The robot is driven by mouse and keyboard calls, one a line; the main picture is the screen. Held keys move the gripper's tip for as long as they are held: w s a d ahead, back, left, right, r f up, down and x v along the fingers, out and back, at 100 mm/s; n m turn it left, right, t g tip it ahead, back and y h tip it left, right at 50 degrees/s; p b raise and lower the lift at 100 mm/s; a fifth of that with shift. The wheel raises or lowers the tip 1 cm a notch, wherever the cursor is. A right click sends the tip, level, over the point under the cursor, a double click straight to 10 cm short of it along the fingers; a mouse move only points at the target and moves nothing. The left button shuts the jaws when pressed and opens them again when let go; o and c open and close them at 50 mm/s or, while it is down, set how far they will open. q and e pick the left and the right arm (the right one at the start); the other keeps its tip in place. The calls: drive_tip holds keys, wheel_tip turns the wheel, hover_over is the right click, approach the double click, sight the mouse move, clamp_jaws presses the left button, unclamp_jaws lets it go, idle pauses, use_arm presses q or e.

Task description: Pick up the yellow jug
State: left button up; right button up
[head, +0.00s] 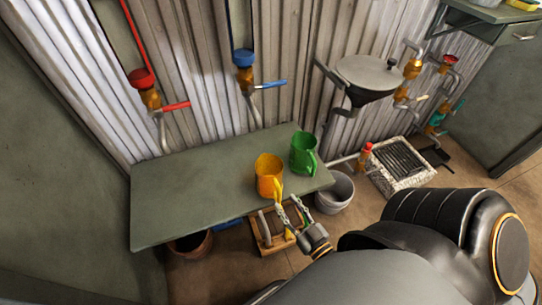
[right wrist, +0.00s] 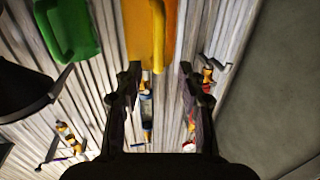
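The yellow jug (head: 267,170) stands upright near the front edge of the grey-green table (head: 185,200), its handle towards me. My right gripper (head: 289,207) is at that edge, close to the handle, with its fingers spread. In the right wrist view the yellow jug (right wrist: 142,30) is at the top, its handle in line with the gap between the open fingers of my right gripper (right wrist: 160,72). The fingers look clear of the handle; the exact distance cannot be told. My left gripper is not in view.
A green jug (head: 303,153) stands right of the yellow one, also in the right wrist view (right wrist: 68,28). Behind are a red-handled tap (head: 175,106) and a blue-handled tap (head: 270,84) on the corrugated wall. A grey bucket (head: 336,192) and wooden crate (head: 262,240) are on the floor.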

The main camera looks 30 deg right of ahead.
sight(280, 195)
drive_tip(key=shift+w, duration=0.4)
drive_tip(key=w+b, duration=0.1)
drive_tip(key=w, duration=0.3)
drive_tip(key=shift+w+d+f, duration=0.1)
drive_tip(key=shift+w+d, duration=0.05)
drive_tip(key=shift+w, duration=0.1)
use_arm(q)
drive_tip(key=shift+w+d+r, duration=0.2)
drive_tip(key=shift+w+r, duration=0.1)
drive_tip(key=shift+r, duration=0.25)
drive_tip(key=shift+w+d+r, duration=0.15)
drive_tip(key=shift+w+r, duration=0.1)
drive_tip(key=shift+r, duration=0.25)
use_arm(e)
clamp_jaws()
